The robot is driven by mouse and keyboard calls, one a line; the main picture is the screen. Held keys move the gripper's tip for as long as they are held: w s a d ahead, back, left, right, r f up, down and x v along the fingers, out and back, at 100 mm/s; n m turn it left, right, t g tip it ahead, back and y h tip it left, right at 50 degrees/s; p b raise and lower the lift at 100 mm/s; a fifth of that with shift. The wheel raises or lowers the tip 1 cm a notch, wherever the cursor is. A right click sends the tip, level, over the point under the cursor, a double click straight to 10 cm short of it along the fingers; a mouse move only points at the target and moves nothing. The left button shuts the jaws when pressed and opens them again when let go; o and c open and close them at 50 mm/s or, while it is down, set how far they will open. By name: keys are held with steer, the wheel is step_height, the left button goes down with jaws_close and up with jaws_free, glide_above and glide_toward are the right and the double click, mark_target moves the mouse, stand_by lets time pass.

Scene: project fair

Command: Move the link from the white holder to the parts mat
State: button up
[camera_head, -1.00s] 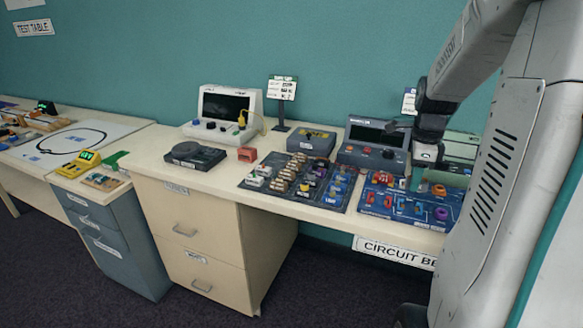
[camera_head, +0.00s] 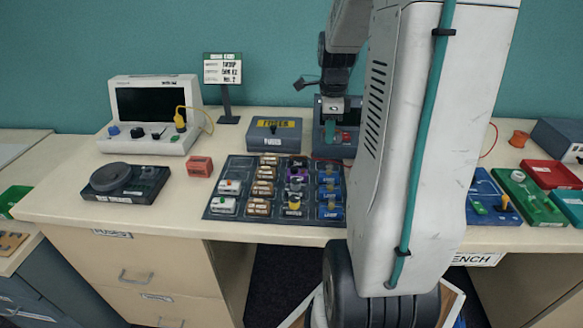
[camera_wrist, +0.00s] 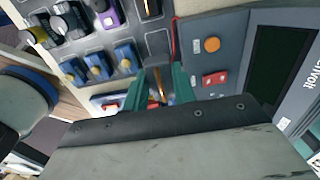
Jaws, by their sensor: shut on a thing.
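My gripper (camera_head: 340,135) is in front of the dark blue meter, just right of the parts mat (camera_head: 238,169). In the wrist view, its green fingers (camera_wrist: 161,92) are shut on a narrow orange-brown piece (camera_wrist: 160,88), apparently the link; the fingers cover much of it. The mat is dark, with rows of brown, white, blue, yellow and purple parts. It also shows in the wrist view (camera_wrist: 101,41), close to the fingers, with a bare slot near its edge. I cannot make out the white holder; my arm hides part of the bench.
The dark blue meter (camera_wrist: 227,50) is beside the fingers. A grey-blue box with a yellow label (camera_head: 274,133) stands behind the mat. A red block (camera_head: 200,166), a black dial unit (camera_head: 125,182) and a white scope (camera_head: 153,112) are left. Red and green trays (camera_head: 549,174) are right.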

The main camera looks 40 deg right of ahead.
mark_target(325, 166)
step_height(325, 166, down, 8)
steer(key=shift+f, duration=0.25)
steer(key=shift+a+f, duration=0.1)
steer(key=shift+f, duration=0.1)
steer(key=o, duration=0.7)
steer(key=shift+r, duration=0.1)
